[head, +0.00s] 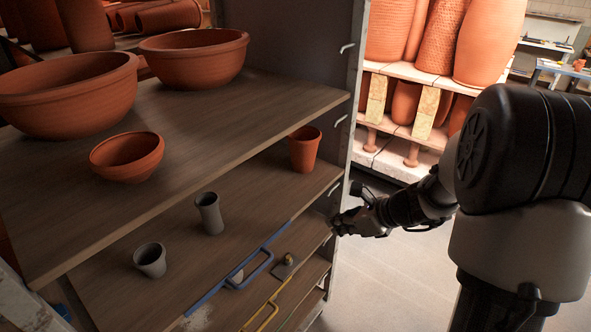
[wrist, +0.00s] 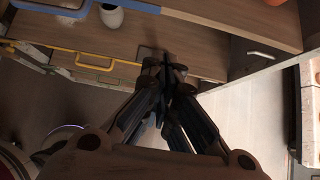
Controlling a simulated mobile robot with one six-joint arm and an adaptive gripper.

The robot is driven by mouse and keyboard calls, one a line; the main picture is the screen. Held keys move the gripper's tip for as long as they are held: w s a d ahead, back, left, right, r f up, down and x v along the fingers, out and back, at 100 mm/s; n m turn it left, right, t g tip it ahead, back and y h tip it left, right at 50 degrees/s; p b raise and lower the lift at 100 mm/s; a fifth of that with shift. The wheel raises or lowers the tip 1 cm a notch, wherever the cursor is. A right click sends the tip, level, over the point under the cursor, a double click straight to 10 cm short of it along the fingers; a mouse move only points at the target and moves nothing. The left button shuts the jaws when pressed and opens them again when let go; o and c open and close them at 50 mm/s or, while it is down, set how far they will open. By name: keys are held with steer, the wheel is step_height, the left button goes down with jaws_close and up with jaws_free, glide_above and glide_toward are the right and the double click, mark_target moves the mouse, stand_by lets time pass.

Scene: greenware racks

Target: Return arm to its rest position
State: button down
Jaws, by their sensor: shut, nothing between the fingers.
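My gripper (head: 345,222) is at the end of my arm, close to the right end of the shelf rack in the head view. In the wrist view my gripper (wrist: 168,72) has its fingers together with nothing between them. It points toward the front edges of the lower shelves, and I cannot tell the exact gap to them.
Grey cups (head: 209,213) and a terracotta cup (head: 305,149) stand on the shelf below the top board (head: 200,125), which bears terracotta bowls (head: 195,58). Blue (head: 262,268) and yellow handles stick out in front. Floor (head: 385,280) right of the rack is clear.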

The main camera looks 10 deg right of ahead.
steer(key=s+a+r+n+g+b, duration=0.35)
steer(key=s+a+n+b, duration=0.25)
steer(key=s+a+n, duration=0.7)
steer(key=s+d+f+n+h+b, duration=0.1)
steer(key=s+d+n+h+b, duration=0.1)
steer(key=s+n, duration=0.5)
steer(key=s+d+n+t+h+b, duration=0.1)
steer(key=s+n+h+b, duration=0.2)
steer(key=s+n, duration=0.3)
steer(key=shift+s+d+f+n+h, duration=0.3)
steer(key=shift+s+d+f+n, duration=0.1)
steer(key=shift+n, duration=0.8)
steer(key=shift+a, duration=0.15)
